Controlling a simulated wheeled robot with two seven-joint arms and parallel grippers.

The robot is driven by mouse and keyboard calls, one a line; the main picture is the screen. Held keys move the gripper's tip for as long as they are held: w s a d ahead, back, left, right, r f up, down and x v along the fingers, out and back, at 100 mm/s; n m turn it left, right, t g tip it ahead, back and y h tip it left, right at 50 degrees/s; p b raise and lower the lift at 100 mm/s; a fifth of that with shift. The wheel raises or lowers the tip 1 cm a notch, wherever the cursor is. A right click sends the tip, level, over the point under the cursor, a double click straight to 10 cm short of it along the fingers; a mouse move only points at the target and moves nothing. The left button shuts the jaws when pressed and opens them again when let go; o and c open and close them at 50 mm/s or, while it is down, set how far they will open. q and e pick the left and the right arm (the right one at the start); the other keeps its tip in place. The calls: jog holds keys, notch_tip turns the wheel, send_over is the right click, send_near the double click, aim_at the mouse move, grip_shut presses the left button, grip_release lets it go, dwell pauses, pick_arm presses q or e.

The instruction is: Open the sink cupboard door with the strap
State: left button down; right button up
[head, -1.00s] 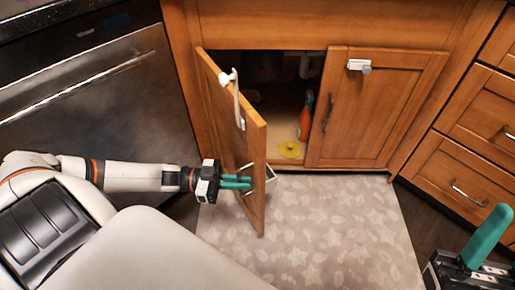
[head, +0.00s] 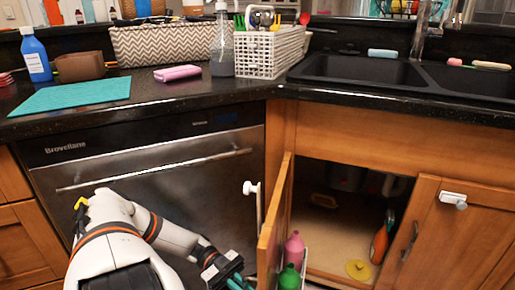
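The left sink cupboard door (head: 272,230) stands swung wide open, seen nearly edge-on. The white strap (head: 256,203) hangs on its outer face from a white knob-like mount near the top, not joined to the other door. The right cupboard door (head: 450,235) is closed and has a white latch piece (head: 454,199) at its top and a dark handle. My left gripper (head: 238,284) is at the bottom edge, left of the open door on its outer side. Its teal fingers are partly cut off, so their opening and any contact are unclear. My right gripper is out of view.
Inside the cupboard are an orange bottle (head: 380,243) and a yellow disc (head: 358,269). Pink (head: 294,248) and green (head: 289,277) bottles stand in a rack inside the open door. A dishwasher (head: 150,175) is behind my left arm. The counter above holds a white basket (head: 268,52).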

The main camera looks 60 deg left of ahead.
pick_arm(q)
jog(key=shift+s+a, duration=0.25)
jog(key=shift+a, duration=0.1)
jog(key=c, duration=1.8)
grip_release()
jog(key=shift+a, duration=0.1)
jog(key=shift+c, duration=0.2)
jog(key=shift+r, duration=0.1)
